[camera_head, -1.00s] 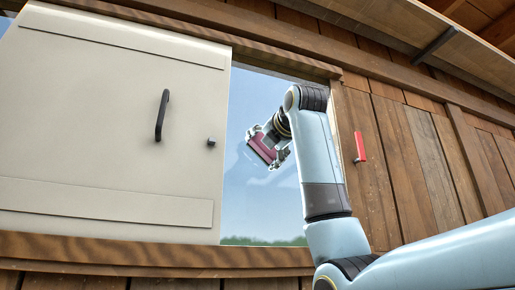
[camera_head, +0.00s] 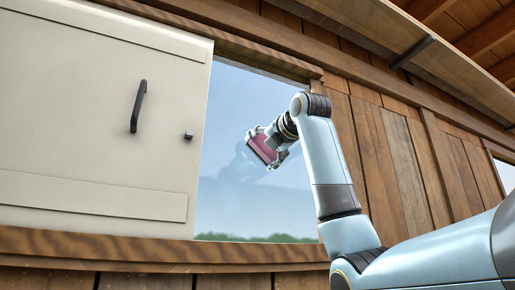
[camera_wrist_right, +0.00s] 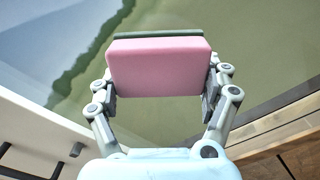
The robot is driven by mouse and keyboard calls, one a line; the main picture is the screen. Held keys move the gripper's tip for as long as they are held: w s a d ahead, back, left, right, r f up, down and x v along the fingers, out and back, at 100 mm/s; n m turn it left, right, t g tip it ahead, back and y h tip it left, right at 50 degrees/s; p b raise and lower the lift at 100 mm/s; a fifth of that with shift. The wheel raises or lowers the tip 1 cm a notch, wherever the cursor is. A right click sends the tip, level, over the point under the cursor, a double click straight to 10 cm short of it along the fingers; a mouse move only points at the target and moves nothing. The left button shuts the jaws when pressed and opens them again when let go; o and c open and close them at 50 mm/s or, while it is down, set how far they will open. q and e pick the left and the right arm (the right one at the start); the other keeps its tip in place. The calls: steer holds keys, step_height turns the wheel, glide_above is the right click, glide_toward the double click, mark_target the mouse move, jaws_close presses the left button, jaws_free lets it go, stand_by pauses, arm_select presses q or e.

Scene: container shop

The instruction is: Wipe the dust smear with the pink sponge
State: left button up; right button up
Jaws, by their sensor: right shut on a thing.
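The pink sponge (camera_head: 262,149), with a dark green layer on one face, is held between the fingers of my right gripper (camera_head: 268,148) in front of the window glass (camera_head: 255,205). In the right wrist view the sponge (camera_wrist_right: 160,68) sits squarely between both fingers (camera_wrist_right: 160,85), its green edge toward the glass. I cannot tell whether it touches the glass. A faint darker patch shows on the glass just left of the gripper; I cannot tell whether it is the dust smear or a reflection. My left gripper is not in view.
A cream sliding panel (camera_head: 85,120) with a black handle (camera_head: 138,106) and a small dark knob (camera_head: 189,135) covers the left of the opening. A wooden sill (camera_head: 120,246) runs below. Plank wall (camera_head: 400,150) stands on the right, with an overhanging shelf (camera_head: 385,40) above.

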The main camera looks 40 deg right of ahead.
mark_target(230, 148)
steer(key=shift+s+d+f, duration=0.1)
steer(key=shift+s+d, duration=0.1)
steer(key=shift+d, duration=0.55)
steer(key=shift+s+d, duration=0.15)
steer(key=shift+d, duration=0.6)
steer(key=shift+w+a, duration=0.45)
steer(key=shift+a, duration=1.45)
steer(key=shift+w+a, duration=0.45)
steer(key=shift+a, duration=1.4)
steer(key=shift+w+a, duration=0.45)
steer(key=shift+a, duration=1.45)
steer(key=shift+d, duration=0.1)
steer(key=shift+b+v, duration=0.5)
steer(key=shift+v, duration=2.45)
steer(key=shift+s, duration=0.1)
steer(key=v, duration=0.3)
steer(key=shift+d, duration=0.1)
